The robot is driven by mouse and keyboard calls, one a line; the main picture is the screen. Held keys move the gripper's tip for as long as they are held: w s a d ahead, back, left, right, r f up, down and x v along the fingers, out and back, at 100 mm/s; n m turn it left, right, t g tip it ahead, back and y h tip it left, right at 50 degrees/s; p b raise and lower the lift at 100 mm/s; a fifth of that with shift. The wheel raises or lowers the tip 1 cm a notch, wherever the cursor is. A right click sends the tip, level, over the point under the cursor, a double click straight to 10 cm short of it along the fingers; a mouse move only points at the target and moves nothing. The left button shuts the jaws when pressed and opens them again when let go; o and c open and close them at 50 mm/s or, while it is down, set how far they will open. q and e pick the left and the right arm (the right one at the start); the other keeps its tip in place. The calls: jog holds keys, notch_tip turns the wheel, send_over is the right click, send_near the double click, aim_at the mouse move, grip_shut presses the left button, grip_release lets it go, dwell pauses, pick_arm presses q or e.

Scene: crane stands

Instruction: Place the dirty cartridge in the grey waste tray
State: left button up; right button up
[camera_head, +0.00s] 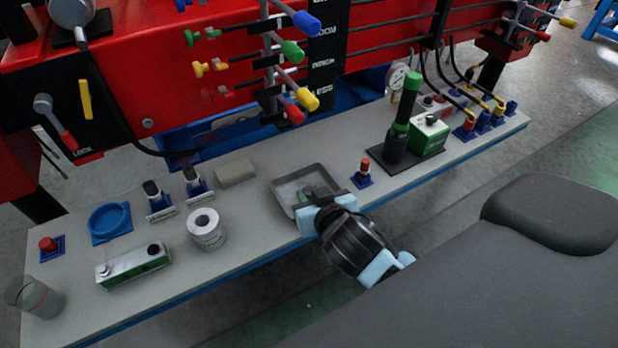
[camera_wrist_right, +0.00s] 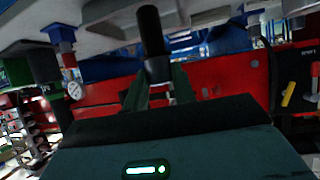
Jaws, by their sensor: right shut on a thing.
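The grey waste tray (camera_head: 282,190) sits on the bench near the middle of the head view. My right gripper (camera_head: 312,193) reaches over the tray's near right part, its fingers pointing down into it. In the right wrist view my gripper (camera_wrist_right: 160,85) is shut on a dark cylinder, the cartridge (camera_wrist_right: 150,32), whose far end points toward the bench side. In the head view the cartridge is hidden or too small to tell from the fingers. Whether it touches the tray floor I cannot tell. My left gripper is not in view.
Left of the tray stand a beige block (camera_head: 236,172), two black-topped items (camera_head: 194,183) on stands, a white roll (camera_head: 206,232) and a green-white box (camera_head: 133,266). Right are a red-topped item (camera_head: 364,170) and a green-handled pump (camera_head: 400,130). The red machine (camera_head: 160,80) rises behind.

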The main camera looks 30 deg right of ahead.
jog(key=shift+w+d+f, duration=0.6)
jog(key=shift+w+f, duration=0.1)
jog(key=shift+w, duration=0.6)
jog(key=shift+w+d+f, duration=0.65)
jog(key=shift+w+f, duration=0.1)
jog(key=shift+w, duration=0.6)
jog(key=shift+w+d+f, duration=0.6)
jog(key=shift+w+f, duration=0.1)
jog(key=shift+w, duration=0.6)
jog(key=shift+f, duration=0.15)
jog(key=o, duration=1)
jog(key=shift+o, duration=0.2)
jog(key=shift+s+r, duration=0.2)
jog(key=shift+r, duration=0.05)
jog(key=v, duration=1.1)
jog(key=shift+s+p, duration=0.3)
